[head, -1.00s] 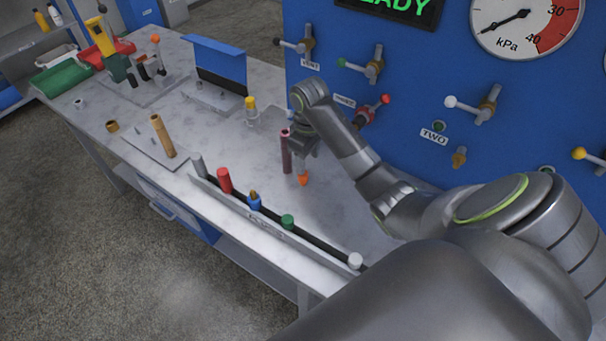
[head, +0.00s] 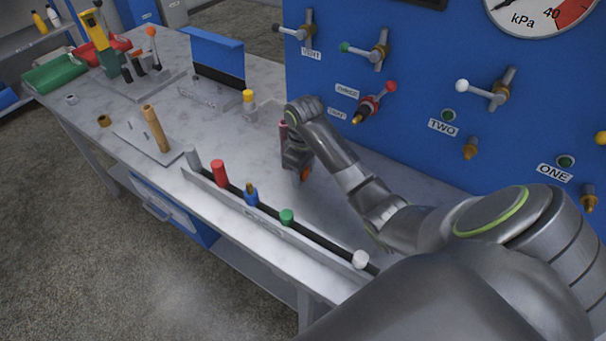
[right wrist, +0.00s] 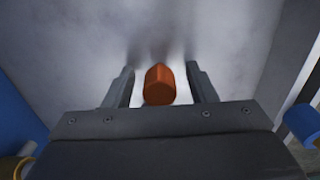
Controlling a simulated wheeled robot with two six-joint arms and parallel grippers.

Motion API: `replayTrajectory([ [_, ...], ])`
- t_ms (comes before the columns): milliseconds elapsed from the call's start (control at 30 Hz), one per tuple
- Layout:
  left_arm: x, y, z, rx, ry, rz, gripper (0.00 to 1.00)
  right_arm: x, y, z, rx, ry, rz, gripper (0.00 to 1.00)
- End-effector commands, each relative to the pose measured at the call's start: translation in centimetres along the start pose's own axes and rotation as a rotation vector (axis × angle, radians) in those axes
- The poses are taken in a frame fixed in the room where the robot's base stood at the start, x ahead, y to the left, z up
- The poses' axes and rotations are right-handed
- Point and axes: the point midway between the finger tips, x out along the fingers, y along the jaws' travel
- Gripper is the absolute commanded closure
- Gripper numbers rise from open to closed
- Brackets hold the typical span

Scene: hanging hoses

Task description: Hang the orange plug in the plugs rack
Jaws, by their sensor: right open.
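The orange plug (head: 305,174) stands on the grey bench top behind the rack in the head view, partly hidden by my right gripper (head: 298,168). In the right wrist view the orange plug (right wrist: 159,85) is between the two fingers of my right gripper (right wrist: 160,84), with a gap on each side. The right gripper is open and low over the bench. The plugs rack (head: 275,226) runs along the bench's front edge and holds a grey, a red (head: 219,173), a blue (head: 251,194), a green (head: 287,217) and a white plug (head: 361,259). My left gripper is out of view.
A blue panel (head: 420,60) with valves rises behind the bench. A dark red cylinder (head: 283,135) stands close beside my right gripper. A yellow-topped piece (head: 248,97) stands further back. A tan cylinder (head: 155,128) stands on a plate at left.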

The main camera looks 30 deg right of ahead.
Motion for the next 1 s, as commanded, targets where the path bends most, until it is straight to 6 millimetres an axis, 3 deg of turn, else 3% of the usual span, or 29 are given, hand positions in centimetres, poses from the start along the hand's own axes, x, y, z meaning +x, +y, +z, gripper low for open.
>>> replayTrajectory([
  [233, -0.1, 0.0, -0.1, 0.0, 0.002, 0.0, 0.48, 0.1, 0.0, 0.0, 0.0, 0.002, 0.001, 0.51],
  [600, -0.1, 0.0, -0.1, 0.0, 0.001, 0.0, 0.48, 0.1, 0.0, 0.0, 0.0, 0.002, 0.001, 1.0],
  [1000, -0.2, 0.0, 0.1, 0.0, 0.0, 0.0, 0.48, -1.1, 0.1, -0.1, -0.001, 0.004, 0.003, 1.0],
])
